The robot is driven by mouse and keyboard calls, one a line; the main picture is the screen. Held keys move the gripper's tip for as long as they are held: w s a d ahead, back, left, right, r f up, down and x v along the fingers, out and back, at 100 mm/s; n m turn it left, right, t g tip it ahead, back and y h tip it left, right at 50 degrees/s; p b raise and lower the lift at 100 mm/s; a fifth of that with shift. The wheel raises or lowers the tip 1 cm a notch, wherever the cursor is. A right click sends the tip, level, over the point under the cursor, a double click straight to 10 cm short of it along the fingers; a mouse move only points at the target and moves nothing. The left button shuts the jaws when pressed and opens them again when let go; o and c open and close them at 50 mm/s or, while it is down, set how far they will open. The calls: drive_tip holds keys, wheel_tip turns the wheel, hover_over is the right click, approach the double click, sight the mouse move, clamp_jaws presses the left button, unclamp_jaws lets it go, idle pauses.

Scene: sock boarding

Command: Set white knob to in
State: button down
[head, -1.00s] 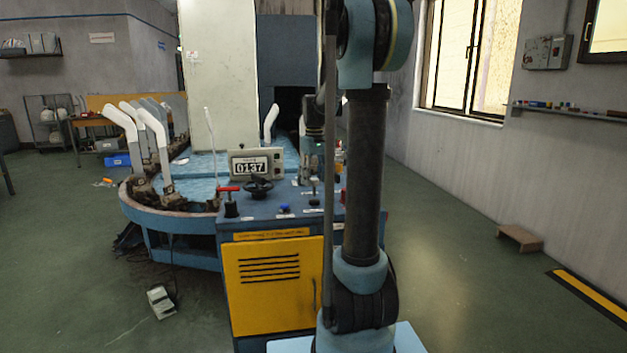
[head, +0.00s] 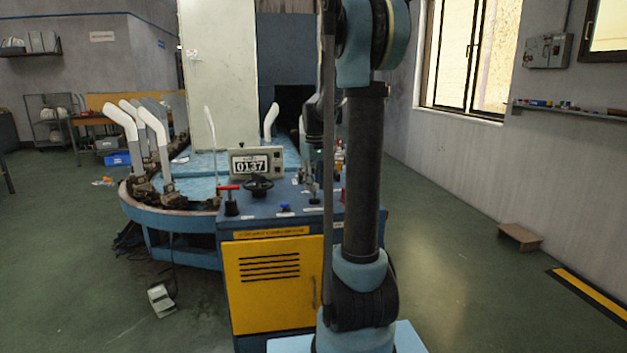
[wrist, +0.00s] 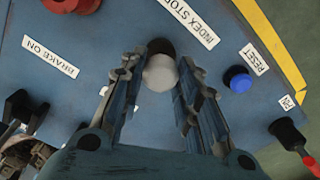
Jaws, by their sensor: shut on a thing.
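The white knob (wrist: 160,73) is a round pale ball in the wrist view, with a dark round part just behind it, beside the INDEX STOP label. My gripper (wrist: 158,84) has one finger on each side of the knob and is shut on it. In the head view my gripper (head: 314,180) is low over the right part of the blue console top (head: 270,210). My arm partly hides that area, and the knob cannot be made out there.
A blue button (wrist: 238,79) by the RESET label is right of my fingers. A red-handled lever (wrist: 294,138) stands farther right. A red knob (wrist: 72,4) and a dark lever (wrist: 22,110) are on the left. The display box (head: 256,164) and black handwheel (head: 258,187) stand on the console.

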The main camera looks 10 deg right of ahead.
drive_tip(key=shift+f, duration=0.2)
drive_tip(key=c, duration=1.2)
unclamp_jaws()
wheel_tip(320, 180, up, 12)
drive_tip(key=shift+w+f, duration=0.1)
